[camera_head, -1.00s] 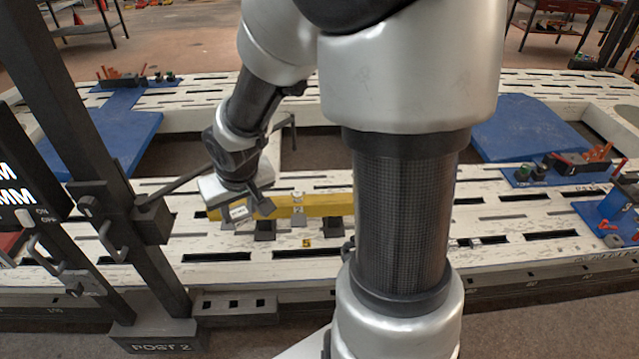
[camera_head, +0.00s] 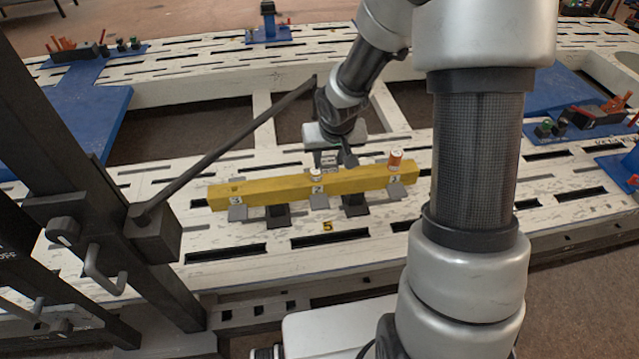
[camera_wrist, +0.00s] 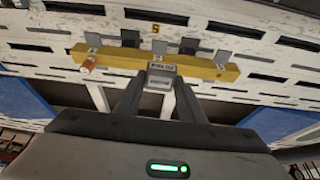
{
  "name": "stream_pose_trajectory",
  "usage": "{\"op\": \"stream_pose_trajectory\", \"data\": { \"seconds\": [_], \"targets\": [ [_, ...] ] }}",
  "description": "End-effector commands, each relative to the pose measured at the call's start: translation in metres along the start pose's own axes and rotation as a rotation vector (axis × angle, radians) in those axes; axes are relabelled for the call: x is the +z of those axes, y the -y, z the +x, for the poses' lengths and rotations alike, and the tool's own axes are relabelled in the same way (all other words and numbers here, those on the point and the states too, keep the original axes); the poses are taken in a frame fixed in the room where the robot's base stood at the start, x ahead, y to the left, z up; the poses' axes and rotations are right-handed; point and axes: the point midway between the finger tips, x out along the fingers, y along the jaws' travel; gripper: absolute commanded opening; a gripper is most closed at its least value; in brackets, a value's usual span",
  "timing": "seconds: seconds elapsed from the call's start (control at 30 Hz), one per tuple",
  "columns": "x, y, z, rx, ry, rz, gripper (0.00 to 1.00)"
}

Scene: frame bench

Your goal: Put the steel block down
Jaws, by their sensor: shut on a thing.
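The steel block (camera_wrist: 161,72) is a small grey block with a printed label. In the wrist view it is between my gripper's fingertips (camera_wrist: 161,81), which are shut on it. In the head view the block (camera_head: 328,157) shows below my gripper (camera_head: 331,147), just behind the middle of the yellow beam (camera_head: 280,190). The beam also crosses the wrist view (camera_wrist: 205,67). I cannot tell whether the block touches the beam or how high it is held. My gripper partly hides the block in the head view.
The beam lies on several grey supports with number tags on the slotted white bench (camera_head: 300,262). An orange cylinder (camera_head: 395,161) stands at the beam's right end. A dark post with a slanting rod (camera_head: 235,135) rises at left. Blue plates (camera_head: 80,120) lie farther off.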

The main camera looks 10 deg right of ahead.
Motion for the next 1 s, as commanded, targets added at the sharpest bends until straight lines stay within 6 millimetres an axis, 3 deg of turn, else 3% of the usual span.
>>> {"op": "stream_pose_trajectory", "data": {
  "seconds": [0.03,0.1,0.2,0.33,0.43,0.63,1.0],
  "targets": [
    [0.011,0.002,0.051,0.0,0.005,-0.002,0.0],
    [0.016,0.001,0.092,0.0,0.004,-0.001,0.0],
    [0.023,0.0,0.144,-0.001,0.002,-0.003,0.0],
    [0.03,-0.002,0.192,-0.005,0.0,-0.011,0.0],
    [0.033,-0.003,0.213,-0.008,-0.003,-0.017,0.0],
    [0.022,-0.003,0.231,-0.012,-0.004,-0.023,0.0],
    [-0.066,-0.001,0.268,-0.012,-0.006,-0.018,0.0]
  ]
}}
